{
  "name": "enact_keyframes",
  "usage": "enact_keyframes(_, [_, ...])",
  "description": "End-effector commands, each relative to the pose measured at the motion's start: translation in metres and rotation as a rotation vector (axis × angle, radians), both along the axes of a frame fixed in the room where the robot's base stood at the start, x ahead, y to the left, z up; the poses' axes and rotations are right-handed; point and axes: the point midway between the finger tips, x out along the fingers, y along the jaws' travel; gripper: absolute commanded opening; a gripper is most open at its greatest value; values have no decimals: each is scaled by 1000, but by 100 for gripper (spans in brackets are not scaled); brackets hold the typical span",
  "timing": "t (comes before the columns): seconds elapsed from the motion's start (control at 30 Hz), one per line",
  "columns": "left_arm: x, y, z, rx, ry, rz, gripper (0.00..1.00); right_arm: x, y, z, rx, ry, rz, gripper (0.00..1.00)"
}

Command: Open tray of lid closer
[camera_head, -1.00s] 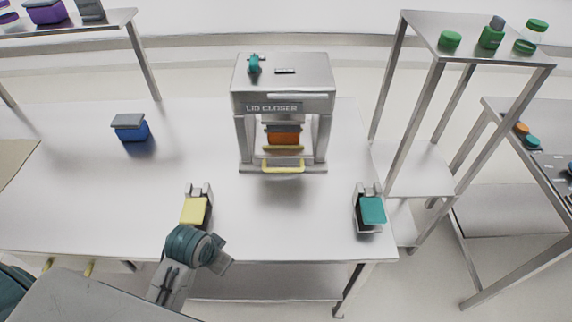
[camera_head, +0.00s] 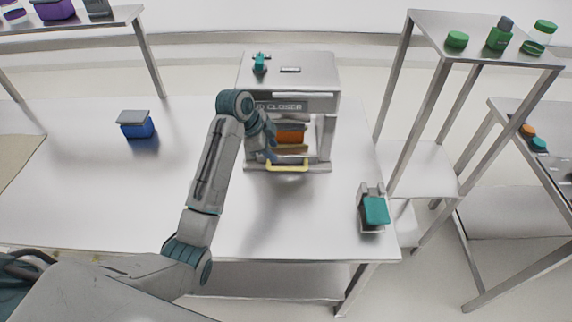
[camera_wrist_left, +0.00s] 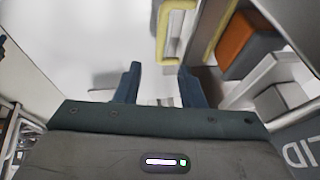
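The lid closer (camera_head: 318,105) is a grey metal press on the table. Its tray has a yellow handle (camera_head: 288,167) low at the front, and the handle also shows in the left wrist view (camera_wrist_left: 178,8). An orange bin (camera_head: 291,136) with a grey lid sits inside the machine; it also shows at the right of the left wrist view (camera_wrist_left: 237,44). My left gripper (camera_head: 270,156) is just left of the handle in the head view. In the left wrist view its fingers (camera_wrist_left: 160,84) are apart and empty, with the handle beyond them. My right gripper is out of view.
A teal-topped device (camera_head: 375,210) stands at the table's right front. A blue bin with grey lid (camera_head: 136,124) stands at the left. A metal shelf (camera_head: 470,45) with green items is at the right. My left arm covers the table's front middle.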

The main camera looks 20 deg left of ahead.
Motion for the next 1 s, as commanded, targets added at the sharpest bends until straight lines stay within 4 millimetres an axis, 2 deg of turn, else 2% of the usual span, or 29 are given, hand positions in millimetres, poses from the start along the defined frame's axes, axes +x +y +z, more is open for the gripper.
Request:
enact_keyframes(0.17, [6,-6,-10,-3,2,-10,36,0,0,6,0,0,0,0])
enact_keyframes(0.6, [27,-30,-80,-1,1,-7,36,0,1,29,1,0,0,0])
enact_keyframes(0.8, [31,-34,-95,-1,-1,-7,36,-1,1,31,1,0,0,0])
enact_keyframes(1.0, [31,-35,-97,0,-2,-7,36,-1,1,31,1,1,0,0])
